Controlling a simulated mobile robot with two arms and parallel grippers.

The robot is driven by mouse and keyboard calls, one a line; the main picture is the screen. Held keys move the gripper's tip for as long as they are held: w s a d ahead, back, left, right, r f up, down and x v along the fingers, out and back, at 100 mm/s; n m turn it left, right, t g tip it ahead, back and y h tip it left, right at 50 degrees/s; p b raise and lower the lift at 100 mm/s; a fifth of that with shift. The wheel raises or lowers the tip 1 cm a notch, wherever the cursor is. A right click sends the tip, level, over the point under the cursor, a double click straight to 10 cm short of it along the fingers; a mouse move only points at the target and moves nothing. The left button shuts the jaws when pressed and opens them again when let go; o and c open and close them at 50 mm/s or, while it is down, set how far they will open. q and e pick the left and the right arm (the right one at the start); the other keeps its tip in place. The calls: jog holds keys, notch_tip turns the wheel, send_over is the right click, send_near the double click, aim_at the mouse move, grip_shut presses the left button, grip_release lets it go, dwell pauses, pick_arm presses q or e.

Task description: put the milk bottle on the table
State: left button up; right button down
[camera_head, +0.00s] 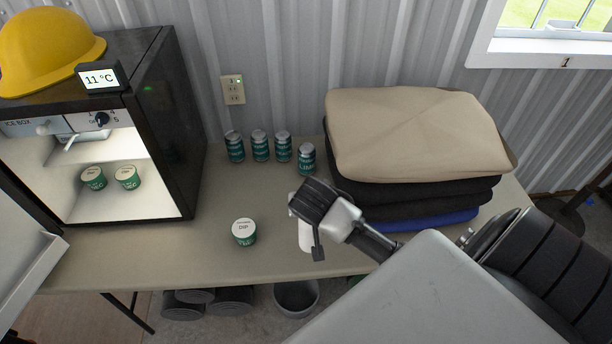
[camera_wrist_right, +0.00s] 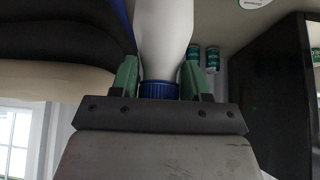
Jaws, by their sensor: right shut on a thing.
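The milk bottle is white with a blue cap (camera_wrist_right: 160,90). In the right wrist view its white body (camera_wrist_right: 165,40) stretches away from my right gripper (camera_wrist_right: 160,82), whose green fingers are shut on it at the cap end. In the head view my right gripper (camera_head: 312,205) is over the table (camera_head: 200,262), and part of the white bottle (camera_head: 305,235) shows below it. The rest of the bottle is hidden behind the gripper. I cannot tell whether its base touches the table. My left gripper is not in view.
A dip tub (camera_head: 244,232) stands left of the bottle. Several green cans (camera_head: 260,146) line the back. Folded cloths (camera_head: 415,135) are stacked at right. An open ice box (camera_head: 150,110), with tubs inside and a yellow helmet (camera_head: 48,50) on top, stands at left. The front left tabletop is clear.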

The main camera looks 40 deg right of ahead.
jog(key=w+d+f+p, duration=0.2)
jog(key=w+f, duration=0.7)
jog(key=shift+w+f, duration=0.35)
jog(key=shift+f, duration=0.1)
jog(key=c, duration=0.5)
grip_release()
jog(key=shift+s, duration=0.1)
